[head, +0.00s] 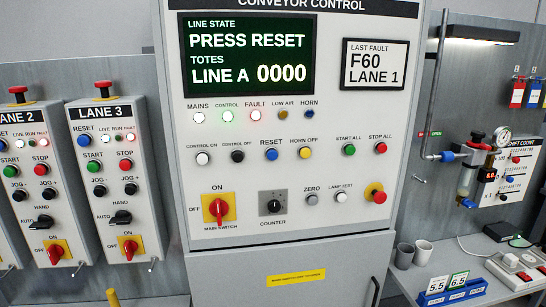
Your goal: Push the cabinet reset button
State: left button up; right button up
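The conveyor control cabinet (318,210) stands in the middle of the head view. Its blue reset button (272,154) is in the row below the lamps, under the label RESET, between the black control off button (237,156) and the yellow horn off button (306,153). The cabinet display (247,56) reads PRESS RESET, LINE A 0000. The red fault lamp (256,116) and the green control lamp (228,116) look lit. Neither of my grippers shows in this view.
Lane 3 box (115,190) and lane 2 box (28,200) at left have their own blue reset buttons. The main switch (218,208) and red emergency button (377,195) sit lower on the cabinet. A bench with cups (404,255) is at right.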

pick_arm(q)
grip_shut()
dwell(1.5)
